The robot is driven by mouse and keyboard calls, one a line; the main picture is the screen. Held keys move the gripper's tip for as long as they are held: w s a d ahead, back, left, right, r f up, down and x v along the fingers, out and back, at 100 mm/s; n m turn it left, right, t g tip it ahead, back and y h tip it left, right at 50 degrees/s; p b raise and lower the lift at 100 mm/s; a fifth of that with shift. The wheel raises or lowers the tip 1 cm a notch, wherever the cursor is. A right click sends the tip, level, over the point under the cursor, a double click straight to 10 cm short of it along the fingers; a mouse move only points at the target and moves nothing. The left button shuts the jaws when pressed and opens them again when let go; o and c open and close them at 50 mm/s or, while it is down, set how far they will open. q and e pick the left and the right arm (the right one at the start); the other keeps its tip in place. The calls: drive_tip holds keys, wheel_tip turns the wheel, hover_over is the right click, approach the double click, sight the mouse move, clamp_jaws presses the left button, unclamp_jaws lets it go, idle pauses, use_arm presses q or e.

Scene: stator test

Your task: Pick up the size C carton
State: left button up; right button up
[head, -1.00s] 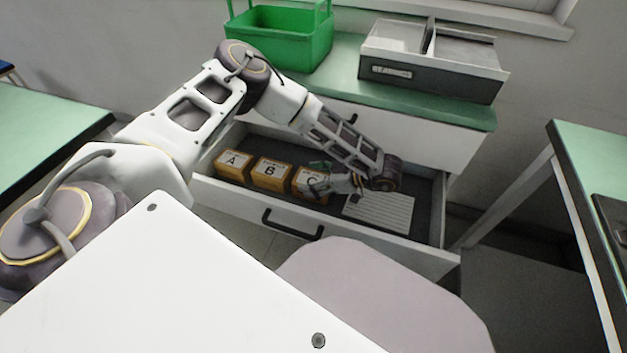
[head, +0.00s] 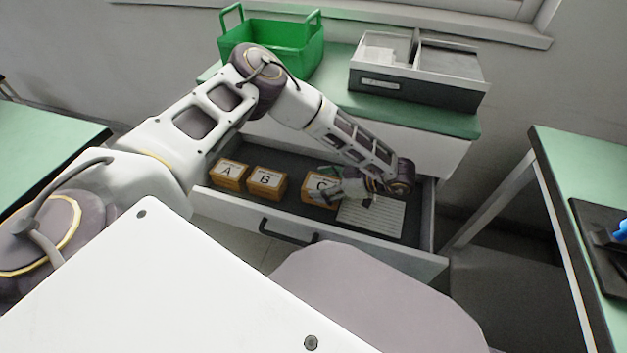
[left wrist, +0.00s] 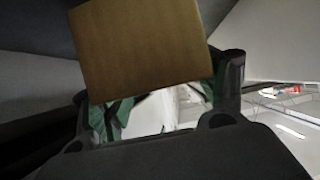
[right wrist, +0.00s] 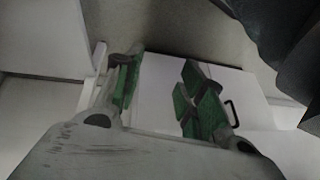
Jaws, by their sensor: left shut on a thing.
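The size C carton (head: 318,187) is a small brown box with a white label marked C, inside the open drawer in the head view. My left gripper (head: 334,183) is shut on it from its right side and partly hides it. In the left wrist view the brown carton (left wrist: 143,48) fills the space between the green-padded fingers (left wrist: 160,108). How far it is off the drawer floor I cannot tell. My right gripper (right wrist: 155,95) is open and empty in the right wrist view, its green-padded fingers apart; it is not in the head view.
Carton A (head: 229,174) and carton B (head: 267,182) stand to the left in the drawer (head: 410,243). A white ribbed pad (head: 371,217) lies at right. A green basket (head: 300,52) and a grey divided bin (head: 420,99) stand on the counter above.

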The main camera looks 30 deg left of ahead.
use_arm(q)
drive_tip(key=d, duration=0.3)
drive_tip(key=w+d+p, duration=0.1)
drive_tip(key=d, duration=0.2)
drive_tip(key=w+d, duration=0.1)
drive_tip(key=d, duration=0.2)
drive_tip(key=shift+w+d, duration=0.15)
drive_tip(key=shift+d, duration=0.2)
drive_tip(key=shift+w+d+p, duration=0.15)
drive_tip(key=shift+w+d, duration=0.05)
drive_tip(key=shift+d, duration=0.4)
drive_tip(key=shift+w+d+p, duration=0.15)
drive_tip(key=shift+d, duration=0.75)
use_arm(e)
drive_tip(key=shift+g+h, duration=0.4)
drive_tip(key=v, duration=0.4)
drive_tip(key=shift+w+d+r, duration=0.15)
drive_tip(key=shift+w+d, duration=0.1)
drive_tip(key=shift+w, duration=0.1)
